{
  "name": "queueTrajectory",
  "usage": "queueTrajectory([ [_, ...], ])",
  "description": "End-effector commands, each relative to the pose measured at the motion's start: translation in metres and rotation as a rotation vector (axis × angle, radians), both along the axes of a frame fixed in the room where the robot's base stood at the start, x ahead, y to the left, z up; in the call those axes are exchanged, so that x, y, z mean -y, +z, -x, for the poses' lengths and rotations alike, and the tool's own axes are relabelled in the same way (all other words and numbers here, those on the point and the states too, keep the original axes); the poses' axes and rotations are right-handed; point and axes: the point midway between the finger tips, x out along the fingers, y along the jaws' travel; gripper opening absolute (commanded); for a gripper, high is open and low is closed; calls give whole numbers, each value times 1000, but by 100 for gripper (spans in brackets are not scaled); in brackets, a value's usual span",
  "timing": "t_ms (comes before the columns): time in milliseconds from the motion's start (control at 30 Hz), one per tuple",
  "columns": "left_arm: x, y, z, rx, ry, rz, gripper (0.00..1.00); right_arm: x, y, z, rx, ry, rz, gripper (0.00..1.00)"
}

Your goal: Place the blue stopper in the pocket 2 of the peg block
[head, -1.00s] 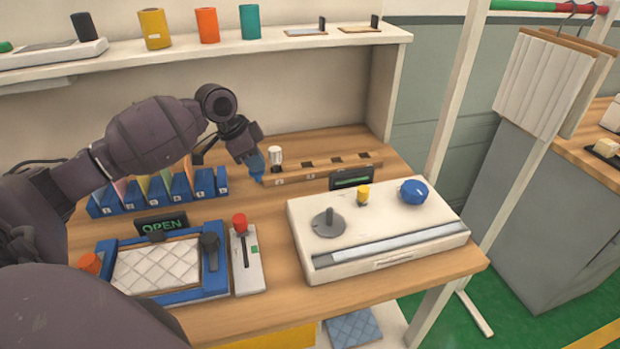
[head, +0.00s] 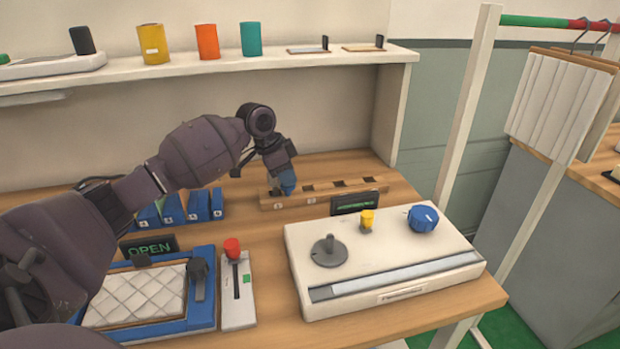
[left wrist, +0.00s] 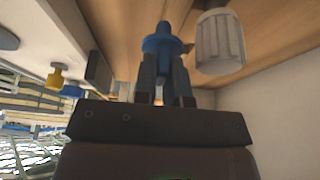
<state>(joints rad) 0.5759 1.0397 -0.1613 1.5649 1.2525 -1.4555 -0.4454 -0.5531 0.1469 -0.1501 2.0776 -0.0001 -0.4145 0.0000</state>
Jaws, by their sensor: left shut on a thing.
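The blue stopper (head: 287,183) is held tip-down in my left gripper (head: 280,165), over the left part of the wooden peg block (head: 345,188). The stopper also shows between the fingers in the left wrist view (left wrist: 163,42). A white ribbed stopper (left wrist: 220,42) is close beside it there; in the head view it is mostly hidden behind my gripper. Small number labels are on the block's front, with the 2 label (head: 310,201) just right of the blue stopper. Dark square pockets show further right. I cannot tell whether the blue tip touches the block. My right gripper is not in view.
A white console (head: 390,260) with a blue knob (head: 423,218) and a yellow knob (head: 367,220) stands in front of the block. A small dark display (head: 358,202) stands close before the block. Blue numbered slots (head: 172,210) are left. A shelf (head: 200,65) runs above.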

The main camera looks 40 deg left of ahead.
Motion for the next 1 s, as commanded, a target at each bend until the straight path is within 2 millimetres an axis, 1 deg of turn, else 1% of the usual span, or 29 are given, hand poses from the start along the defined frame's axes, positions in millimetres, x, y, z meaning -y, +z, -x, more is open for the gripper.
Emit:
queueTrajectory([
  [33, 2, -3, -9, -3, 0, 2, 0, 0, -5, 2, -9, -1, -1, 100],
  [200, 5, -4, -37, -4, 1, 1, 0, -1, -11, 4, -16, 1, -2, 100],
  [300, 7, -4, -52, -3, -1, 1, 0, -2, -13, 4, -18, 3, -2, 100],
  [433, 9, -3, -67, -4, 1, 1, 0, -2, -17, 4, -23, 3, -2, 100],
  [533, 10, -2, -72, -2, 0, 1, 0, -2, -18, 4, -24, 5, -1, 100],
  [667, 10, -3, -75, -2, 0, 1, 0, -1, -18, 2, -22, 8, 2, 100],
  [767, 10, -13, -74, -5, 0, 0, 0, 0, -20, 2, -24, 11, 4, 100],
  [900, 9, -33, -74, -6, -1, 0, 0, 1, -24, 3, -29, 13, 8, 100],
  [1000, 9, -38, -74, -3, -1, -1, 0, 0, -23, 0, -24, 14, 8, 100],
])
